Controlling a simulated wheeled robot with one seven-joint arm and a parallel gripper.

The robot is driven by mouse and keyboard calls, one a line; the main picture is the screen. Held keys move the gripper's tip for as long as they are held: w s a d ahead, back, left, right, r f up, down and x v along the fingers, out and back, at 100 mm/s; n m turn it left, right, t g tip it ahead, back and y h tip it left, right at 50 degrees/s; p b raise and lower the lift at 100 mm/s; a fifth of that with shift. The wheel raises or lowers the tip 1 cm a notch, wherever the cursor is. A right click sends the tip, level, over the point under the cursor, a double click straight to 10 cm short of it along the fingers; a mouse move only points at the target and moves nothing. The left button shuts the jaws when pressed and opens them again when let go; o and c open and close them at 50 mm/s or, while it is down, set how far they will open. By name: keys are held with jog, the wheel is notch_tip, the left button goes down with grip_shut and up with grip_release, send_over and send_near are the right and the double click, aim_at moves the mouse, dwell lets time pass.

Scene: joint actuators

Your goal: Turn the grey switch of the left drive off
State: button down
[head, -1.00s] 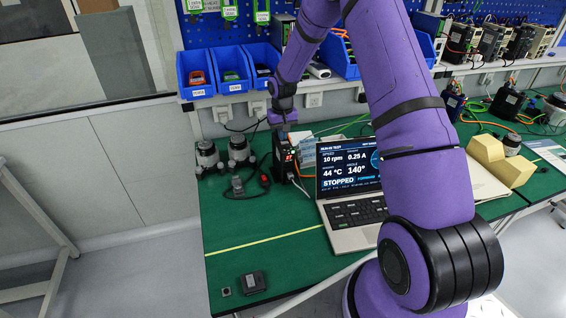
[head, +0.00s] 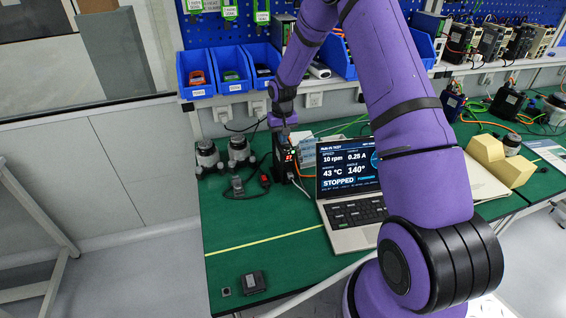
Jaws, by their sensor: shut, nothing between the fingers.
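The left drive (head: 282,160) is a small black box with a red lit display, standing upright on the green bench left of the laptop. My gripper (head: 285,134) is shut and empty, pointing down at the top front of this drive. I cannot tell whether it touches the drive. The grey switch cannot be made out; it is too small or hidden by the gripper. The laptop (head: 347,182) shows "STOPPED", 10 rpm and 140°.
Blue bins (head: 196,73) sit on the shelf behind. A yellow stepped block (head: 497,160) lies right. The bench's front left is mostly clear.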

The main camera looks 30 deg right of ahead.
jog(key=shift+f, duration=0.25)
jog(key=shift+r, duration=3.5)
jog(key=shift+r, duration=0.2)
jog(key=s+a+r+n+t+h, duration=0.1)
jog(key=s+a+r, duration=0.2)
jog(key=s+r, duration=0.7)
jog(key=s+a+r+t, duration=0.1)
jog(key=s+a+r, duration=0.35)
jog(key=r, duration=0.95)
jog(key=s+a+r+t, duration=0.1)
jog(key=s+r, duration=0.2)
jog(key=s, duration=1)
jog(key=s+a+r+n+t+y, duration=0.1)
jog(key=s+r+t, duration=0.1)
jog(key=s, duration=1.2)
jog(key=shift+a+r, duration=0.35)
jog(key=shift+r, duration=0.3)
